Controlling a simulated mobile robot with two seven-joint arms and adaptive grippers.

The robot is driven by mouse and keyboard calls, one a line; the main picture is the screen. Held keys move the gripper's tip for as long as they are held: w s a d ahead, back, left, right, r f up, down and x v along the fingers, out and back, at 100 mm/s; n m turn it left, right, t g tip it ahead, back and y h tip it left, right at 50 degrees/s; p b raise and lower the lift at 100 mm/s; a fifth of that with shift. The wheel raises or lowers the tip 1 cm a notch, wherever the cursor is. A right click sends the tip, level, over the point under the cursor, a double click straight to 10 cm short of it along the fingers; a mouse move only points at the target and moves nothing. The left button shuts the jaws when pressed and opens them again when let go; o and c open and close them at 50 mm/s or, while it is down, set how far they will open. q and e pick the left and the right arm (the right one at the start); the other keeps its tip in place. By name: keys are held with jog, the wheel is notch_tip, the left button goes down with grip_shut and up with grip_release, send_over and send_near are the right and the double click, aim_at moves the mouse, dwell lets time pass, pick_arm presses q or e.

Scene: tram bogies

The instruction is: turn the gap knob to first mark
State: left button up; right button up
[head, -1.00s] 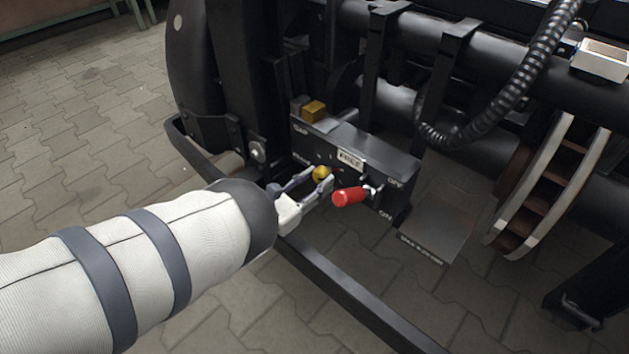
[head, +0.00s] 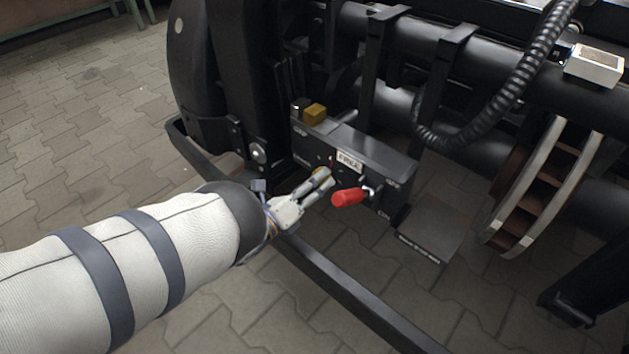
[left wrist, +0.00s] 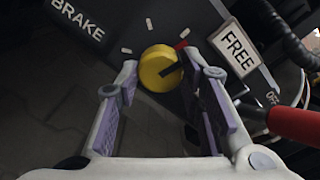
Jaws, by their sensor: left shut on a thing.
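The yellow gap knob (left wrist: 158,70) sits on the dark panel in the left wrist view, between the two fingers of my left gripper (left wrist: 165,85). A dark pointer line on its face points right and slightly up. Several short white marks (left wrist: 150,24) and one red mark (left wrist: 181,45) surround the knob; the pointer lies below the red mark. In the head view my left gripper (head: 322,184) is at the control box (head: 375,150), shut on the knob, which the fingers mostly hide. My right gripper is out of view.
A red-handled lever (head: 348,197) sticks out just right of my gripper. A FREE plate (left wrist: 235,48) and a BRAKE label (left wrist: 77,18) are near the knob. A black frame bar (head: 345,290) runs below my wrist. Paved floor is clear at left.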

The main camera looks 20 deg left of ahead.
pick_arm(q)
jog(key=n+p, duration=0.1)
jog(key=n, duration=2.5)
jog(key=shift+r, duration=0.1)
jog(key=shift+n, duration=0.3)
jog(key=o, duration=1.1)
jog(key=shift+o, duration=0.2)
jog(key=shift+s, duration=0.1)
jog(key=v, duration=1.2)
jog(key=shift+r, duration=0.1)
